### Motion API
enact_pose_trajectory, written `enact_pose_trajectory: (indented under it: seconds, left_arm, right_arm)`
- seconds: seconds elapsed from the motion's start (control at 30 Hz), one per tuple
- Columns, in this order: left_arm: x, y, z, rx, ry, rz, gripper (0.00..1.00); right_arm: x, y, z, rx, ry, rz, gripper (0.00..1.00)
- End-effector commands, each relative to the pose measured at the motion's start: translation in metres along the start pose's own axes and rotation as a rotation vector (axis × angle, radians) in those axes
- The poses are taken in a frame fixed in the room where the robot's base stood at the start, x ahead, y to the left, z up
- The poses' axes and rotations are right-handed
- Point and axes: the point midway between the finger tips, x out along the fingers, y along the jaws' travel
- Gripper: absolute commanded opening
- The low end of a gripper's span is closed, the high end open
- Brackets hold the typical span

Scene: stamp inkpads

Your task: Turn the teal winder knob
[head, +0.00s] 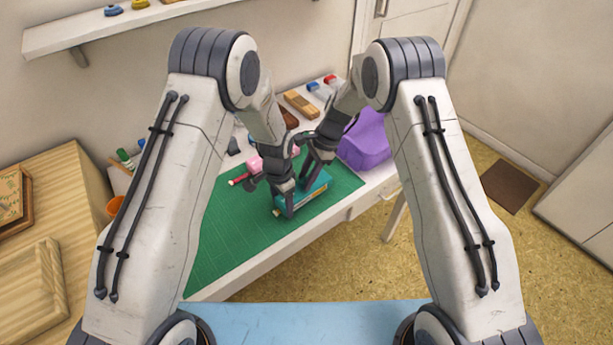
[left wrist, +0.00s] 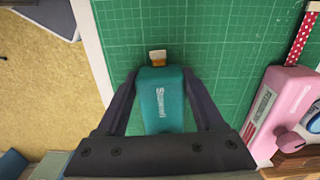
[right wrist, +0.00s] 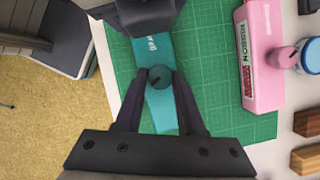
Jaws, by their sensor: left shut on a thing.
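The teal winder (head: 312,196) lies on the green mat (head: 225,235), with a short pale and orange end piece (left wrist: 158,58) sticking out of it. My left gripper (head: 289,207) is shut on its teal body, one finger along each side in the left wrist view. The round teal knob (right wrist: 159,77) shows in the right wrist view on the winder. My right gripper (head: 311,182) has its fingers on either side of the knob, with what looks like a small gap. The knob is hidden by the grippers in the head view.
A pink winder (right wrist: 262,60) with its own pink knob and a red dotted ribbon (left wrist: 300,35) stands close by on the mat. A purple object (head: 367,142) sits beside the mat. Stamps and pads line the table's back. The mat's front left is clear.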

Motion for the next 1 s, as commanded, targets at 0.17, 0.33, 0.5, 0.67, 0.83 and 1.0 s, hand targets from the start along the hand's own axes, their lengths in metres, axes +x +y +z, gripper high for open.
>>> enact_pose_trajectory:
  seconds: [0.17,0.33,0.5,0.67,0.83,1.0]
  left_arm:
    - [-0.0002,0.0,-0.0001,0.0,0.0,0.0,0.08]
    - [-0.0001,0.0001,-0.0001,0.0,0.0,0.0,0.08]
    - [-0.0001,0.0001,-0.0001,0.0,0.0,0.0,0.08]
    - [0.0,0.0001,0.0,0.0,0.0,0.0,0.08]
    - [0.0,0.0001,0.0,0.0,0.0,0.0,0.08]
    - [0.0,0.0001,0.0,0.0,0.0,0.0,0.08]
  right_arm:
    - [-0.0005,0.0013,0.0003,0.08,0.0,-0.033,0.0]
    - [-0.0005,0.0032,0.0009,0.288,0.0,-0.119,0.0]
    - [-0.0002,0.0031,0.0007,0.387,0.0,-0.161,0.0]
    - [-0.0002,0.0029,0.0006,0.388,0.0,-0.161,0.0]
    - [-0.0002,0.0028,0.0006,0.387,0.0,-0.161,0.69]
    - [-0.0002,0.0029,0.0006,0.386,0.0,-0.16,0.69]
